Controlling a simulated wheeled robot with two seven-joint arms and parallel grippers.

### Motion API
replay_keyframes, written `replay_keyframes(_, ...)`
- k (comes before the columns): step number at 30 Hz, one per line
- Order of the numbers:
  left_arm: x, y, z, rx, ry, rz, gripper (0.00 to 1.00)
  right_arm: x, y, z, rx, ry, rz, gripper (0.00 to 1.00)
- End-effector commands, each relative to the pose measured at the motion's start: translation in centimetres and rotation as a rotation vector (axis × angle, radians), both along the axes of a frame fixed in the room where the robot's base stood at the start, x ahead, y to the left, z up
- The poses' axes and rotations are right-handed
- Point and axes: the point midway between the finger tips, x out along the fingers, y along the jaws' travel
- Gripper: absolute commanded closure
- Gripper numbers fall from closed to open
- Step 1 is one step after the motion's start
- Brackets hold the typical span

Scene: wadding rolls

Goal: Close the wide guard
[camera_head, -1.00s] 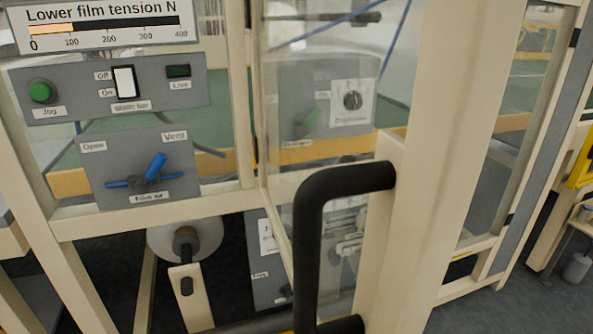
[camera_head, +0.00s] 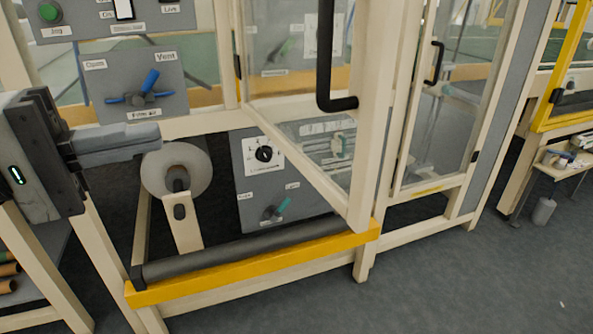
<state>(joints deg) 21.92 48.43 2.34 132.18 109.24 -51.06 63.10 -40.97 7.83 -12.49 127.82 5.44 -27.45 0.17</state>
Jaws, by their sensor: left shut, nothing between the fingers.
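A clear guard door with a cream frame (camera_head: 372,100) stands swung out towards me in the upper middle. I take it for the wide guard. Its black bar handle (camera_head: 325,75) is on the near upright, with its top cut off by the picture edge. The door's lower corner is above the yellow rail. My left gripper (camera_head: 168,140) comes in from the left, shut and empty. It points right, in front of the machine's left post, well left of the handle and apart from it. My right gripper is not in view.
A second clear door with a black handle (camera_head: 436,63) is to the right. A yellow rail (camera_head: 255,264) and dark roller cross the lower front. A valve panel (camera_head: 138,88) and white roll (camera_head: 192,160) are near my left gripper.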

Motion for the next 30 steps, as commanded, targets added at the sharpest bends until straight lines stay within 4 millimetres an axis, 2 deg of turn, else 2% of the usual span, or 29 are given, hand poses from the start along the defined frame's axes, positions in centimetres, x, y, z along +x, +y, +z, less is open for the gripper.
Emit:
replay_keyframes(3,-2.0,-0.2,1.6,-0.012,0.038,-0.070,1.00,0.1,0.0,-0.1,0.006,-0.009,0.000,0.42)
replay_keyframes(7,-2.5,-0.7,2.2,-0.019,0.056,-0.093,1.00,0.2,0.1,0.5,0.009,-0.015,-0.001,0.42)
replay_keyframes(14,-1.6,-3.8,2.6,-0.023,0.055,-0.095,1.00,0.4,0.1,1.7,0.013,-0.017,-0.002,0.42)
replay_keyframes(24,0.2,-10.6,2.5,-0.023,0.053,-0.094,1.00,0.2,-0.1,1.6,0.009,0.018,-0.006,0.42)
replay_keyframes(30,1.0,-13.0,2.2,-0.023,0.055,-0.090,1.00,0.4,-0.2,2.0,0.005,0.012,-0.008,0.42)
